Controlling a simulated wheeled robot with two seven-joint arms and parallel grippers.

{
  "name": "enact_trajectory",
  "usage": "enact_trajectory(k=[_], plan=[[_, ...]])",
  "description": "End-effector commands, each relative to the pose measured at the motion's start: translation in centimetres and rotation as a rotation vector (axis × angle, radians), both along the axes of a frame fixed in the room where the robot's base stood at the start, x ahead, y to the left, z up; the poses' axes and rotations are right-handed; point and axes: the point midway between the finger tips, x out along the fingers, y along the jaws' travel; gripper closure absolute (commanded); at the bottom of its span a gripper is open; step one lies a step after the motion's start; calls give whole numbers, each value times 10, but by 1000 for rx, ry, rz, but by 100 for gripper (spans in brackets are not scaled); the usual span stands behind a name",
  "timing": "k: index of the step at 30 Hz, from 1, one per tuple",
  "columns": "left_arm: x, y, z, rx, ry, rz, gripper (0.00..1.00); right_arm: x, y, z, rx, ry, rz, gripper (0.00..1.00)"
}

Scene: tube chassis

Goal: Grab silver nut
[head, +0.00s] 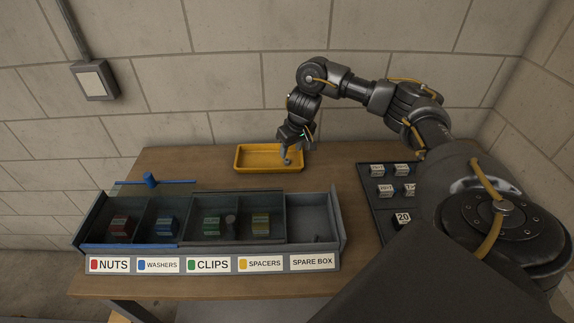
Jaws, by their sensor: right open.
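My right gripper (289,154) reaches down from the arm at the right and is at the right end of the yellow tray (250,167), with its fingertips at or just above the tray's inside. The jaws are open. A small grey shape shows at the fingertips; I cannot tell whether it is a silver nut or part of a finger. No silver nut shows clearly elsewhere. My left gripper is not in view.
The box's other compartments hold blue, green and yellow marked blocks; the spare one at right is uncovered. A blue bar with a knob (150,180) lies behind the box. A dark rack (376,213) with several numbered blocks stands right. Wooden table (190,162) is clear around the tray.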

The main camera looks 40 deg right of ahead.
Motion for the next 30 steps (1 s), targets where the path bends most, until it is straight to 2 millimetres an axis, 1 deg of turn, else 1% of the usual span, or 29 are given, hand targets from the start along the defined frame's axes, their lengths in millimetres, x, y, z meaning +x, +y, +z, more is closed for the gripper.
enact_trajectory(k=[1, 8, 14, 18, 21, 27, 28, 30], plan=[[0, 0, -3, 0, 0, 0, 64, 1, 0, -6, 1, 1, -1, 54], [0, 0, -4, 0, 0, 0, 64, 3, 0, -11, 0, 1, 0, 54], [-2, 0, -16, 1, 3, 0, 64, 14, -2, -39, 3, 3, -3, 54], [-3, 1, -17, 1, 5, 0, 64, 19, -3, -52, 1, 2, -1, 54], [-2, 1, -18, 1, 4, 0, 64, 21, -3, -56, 0, 0, -1, 54], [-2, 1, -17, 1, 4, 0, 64, 21, -3, -56, 0, -1, 0, 54], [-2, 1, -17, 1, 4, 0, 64, 21, -3, -56, 0, -1, 0, 57], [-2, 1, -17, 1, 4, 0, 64, 21, -3, -56, 0, -1, 0, 66]])
